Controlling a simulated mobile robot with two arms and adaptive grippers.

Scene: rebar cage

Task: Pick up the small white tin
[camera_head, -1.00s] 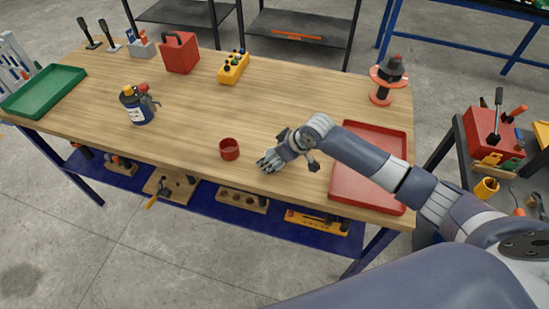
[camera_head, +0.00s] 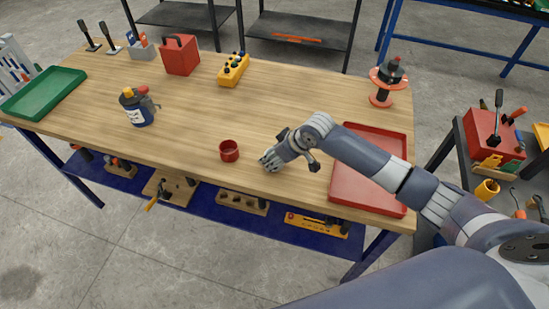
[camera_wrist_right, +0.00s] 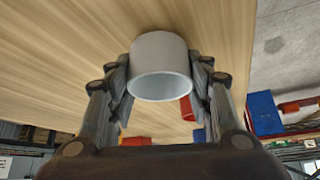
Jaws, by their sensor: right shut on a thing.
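The small white tin (camera_wrist_right: 160,52) is a short, pale cylinder in the right wrist view, its open end towards the camera. My right gripper (camera_head: 268,163) is low at the front edge of the workbench in the head view. The right wrist view shows the fingers of the right gripper (camera_wrist_right: 160,82) on both sides of the tin, shut on it. The tin is mostly hidden by the gripper in the head view. I cannot tell whether it touches the tabletop. My left gripper is in neither view.
A red cup (camera_head: 229,151) stands just left of the right gripper on the wooden workbench (camera_head: 190,110). A red tray (camera_head: 345,185) lies to the right, under my forearm. A blue canister (camera_head: 142,114) stands farther left. The middle of the bench is clear.

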